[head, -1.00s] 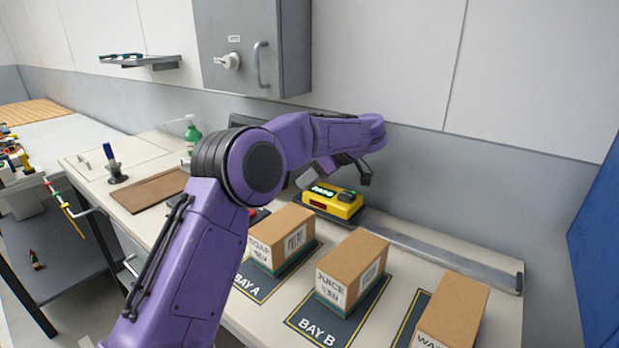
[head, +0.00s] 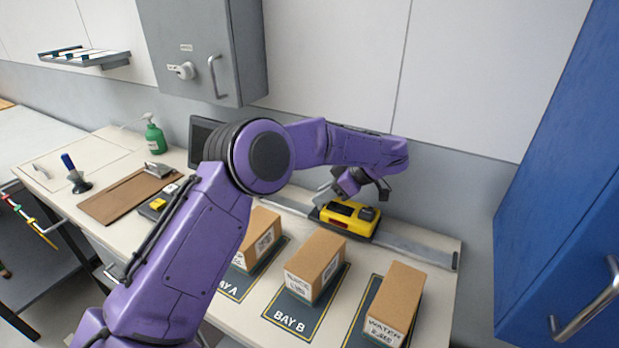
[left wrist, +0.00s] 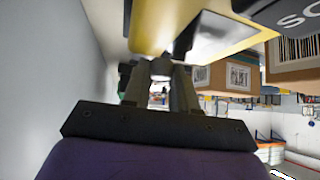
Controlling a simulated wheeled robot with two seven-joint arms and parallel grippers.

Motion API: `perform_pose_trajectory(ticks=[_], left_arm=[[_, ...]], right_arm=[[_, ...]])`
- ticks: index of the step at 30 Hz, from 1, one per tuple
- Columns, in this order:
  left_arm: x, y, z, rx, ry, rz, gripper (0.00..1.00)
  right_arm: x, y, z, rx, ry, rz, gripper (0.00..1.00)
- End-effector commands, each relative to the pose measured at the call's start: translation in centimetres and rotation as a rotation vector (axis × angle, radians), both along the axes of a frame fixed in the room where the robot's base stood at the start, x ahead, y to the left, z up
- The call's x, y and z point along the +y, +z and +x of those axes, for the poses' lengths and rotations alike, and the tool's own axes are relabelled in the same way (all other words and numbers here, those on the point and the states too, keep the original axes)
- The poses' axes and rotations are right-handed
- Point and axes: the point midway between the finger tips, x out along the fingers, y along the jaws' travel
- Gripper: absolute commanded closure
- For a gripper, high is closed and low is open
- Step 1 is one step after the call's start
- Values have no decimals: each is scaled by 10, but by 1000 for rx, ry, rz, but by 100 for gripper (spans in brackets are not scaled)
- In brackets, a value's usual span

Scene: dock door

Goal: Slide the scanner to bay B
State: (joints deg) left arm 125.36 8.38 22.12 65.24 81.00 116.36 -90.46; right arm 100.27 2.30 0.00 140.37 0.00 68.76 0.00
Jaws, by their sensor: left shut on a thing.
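The yellow and black scanner (head: 348,218) sits on the grey rail (head: 415,250) along the back of the bench. My right gripper is not in view.
A soap box (head: 262,232) stands on bay A (head: 230,288), and a water box (head: 397,300) on the right mat. The rail is clear right of the scanner up to its end stop (head: 456,261). A blue cabinet (head: 560,200) stands at the right.

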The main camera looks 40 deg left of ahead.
Motion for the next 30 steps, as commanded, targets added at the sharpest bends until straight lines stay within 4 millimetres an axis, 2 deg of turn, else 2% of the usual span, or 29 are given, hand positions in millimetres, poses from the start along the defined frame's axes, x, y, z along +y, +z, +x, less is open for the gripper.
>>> perform_pose_trajectory(ticks=[13,14,15,16,25,30], left_arm=[[-6,0,1,-2,1,2,100],[-6,0,1,-2,1,2,63],[-6,0,1,-2,1,2,50],[-6,0,1,-1,0,1,48],[-7,2,1,-2,-1,1,48],[-28,21,8,-6,-2,4,48]], right_arm=[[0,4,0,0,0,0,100],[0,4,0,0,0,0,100],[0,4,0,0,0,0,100],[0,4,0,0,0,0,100],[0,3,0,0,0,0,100],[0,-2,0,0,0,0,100]])
